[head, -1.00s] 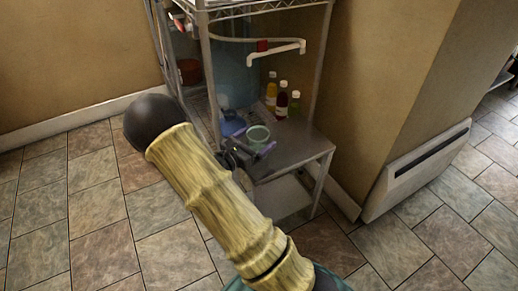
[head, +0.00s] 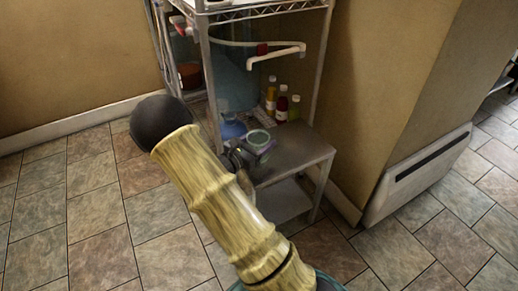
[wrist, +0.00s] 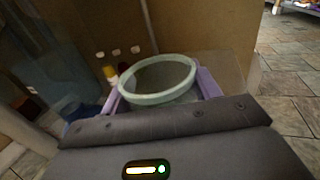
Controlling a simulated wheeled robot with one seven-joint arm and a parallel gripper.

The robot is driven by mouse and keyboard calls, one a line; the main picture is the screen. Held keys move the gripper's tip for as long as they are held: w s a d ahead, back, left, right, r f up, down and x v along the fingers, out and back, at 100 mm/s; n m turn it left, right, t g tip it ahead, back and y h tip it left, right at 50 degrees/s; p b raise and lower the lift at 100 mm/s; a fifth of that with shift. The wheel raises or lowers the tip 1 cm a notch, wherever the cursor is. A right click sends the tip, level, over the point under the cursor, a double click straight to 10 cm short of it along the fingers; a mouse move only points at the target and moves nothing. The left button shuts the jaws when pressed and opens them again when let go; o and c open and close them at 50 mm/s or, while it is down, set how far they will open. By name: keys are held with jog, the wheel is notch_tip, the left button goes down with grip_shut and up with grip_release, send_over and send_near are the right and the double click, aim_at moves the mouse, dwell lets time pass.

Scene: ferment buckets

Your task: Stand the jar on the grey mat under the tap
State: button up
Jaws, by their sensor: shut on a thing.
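The jar (head: 258,139) is clear glass with a pale green rim. It is between the purple fingers of my gripper (head: 262,150), at the front left of the low grey shelf top. The wrist view shows the jar's round open mouth (wrist: 157,76) with a purple finger on each side. My gripper is shut on it. Whether the jar's base touches the shelf is hidden. The tap (head: 276,52) is a white pipe with a red valve, above and behind the jar. A grey gridded patch (head: 262,117) behind the jar may be the mat; I cannot tell.
Several bottles (head: 282,105) with white caps stand at the back of the shelf. A blue vessel (head: 231,126) stands left of the jar. A metal rack post (head: 209,85) rises at the left. The shelf's right part (head: 305,152) is clear.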

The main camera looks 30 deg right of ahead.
notch_tip(320, 180, up, 10)
jog(key=p, duration=0.5)
dwell(0.4)
jog(key=w+a+r+n+t+y+p, duration=0.2)
jog(key=a+r+n+t+y+p, duration=0.65)
jog(key=p, duration=1.45)
jog(key=s+a+r+n+t+y+p, duration=0.3)
jog(key=s+a+r+n+y+p, duration=0.2)
jog(key=p, duration=1.4)
jog(key=s+a+y, duration=0.1)
jog(key=y, duration=0.2)
jog(key=shift+s+a, duration=0.15)
jog(key=shift+a, duration=0.25)
jog(key=shift+n+y, duration=0.25)
jog(key=shift+a, duration=0.15)
